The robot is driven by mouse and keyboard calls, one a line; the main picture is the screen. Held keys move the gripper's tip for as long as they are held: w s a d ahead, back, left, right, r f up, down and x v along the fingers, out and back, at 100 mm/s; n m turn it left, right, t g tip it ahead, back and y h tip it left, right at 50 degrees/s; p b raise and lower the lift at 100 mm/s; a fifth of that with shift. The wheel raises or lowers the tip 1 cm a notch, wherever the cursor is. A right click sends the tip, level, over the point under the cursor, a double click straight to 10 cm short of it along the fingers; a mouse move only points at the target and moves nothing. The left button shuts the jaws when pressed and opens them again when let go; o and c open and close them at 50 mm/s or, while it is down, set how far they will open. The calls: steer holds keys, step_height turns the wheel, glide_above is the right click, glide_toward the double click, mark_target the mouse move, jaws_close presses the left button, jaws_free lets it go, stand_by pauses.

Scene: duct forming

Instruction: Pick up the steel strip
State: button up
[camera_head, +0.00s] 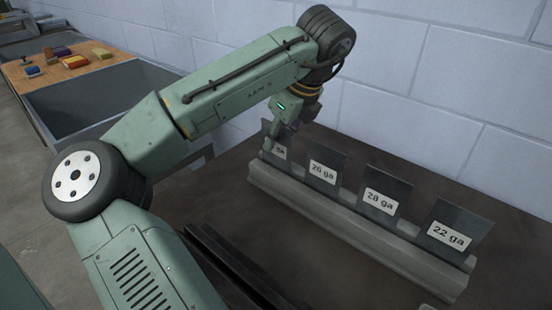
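Several thin dark steel pieces stand upright in a row in a long grey slotted rack (350,227). Their white labels read 26 ga on one piece (324,160), 28 ga on another (387,187) and 22 ga on the rightmost (458,220). The leftmost piece (279,152) is partly covered by my gripper and its label is only partly readable. I cannot tell which piece is the steel strip. My gripper (272,144) points down at the leftmost piece. Its fingers are small and partly hidden, so contact and opening are unclear.
Long dark bars (235,265) lie on the dark bench in front of the rack, partly behind my arm. A white block wall (430,90) stands close behind. A grey bin (95,100) and a wooden board (45,75) with coloured blocks are at upper left.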

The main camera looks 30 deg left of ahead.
steer(key=shift+a+f, duration=0.2)
steer(key=shift+f, duration=0.35)
steer(key=shift+r, duration=0.1)
jaws_close()
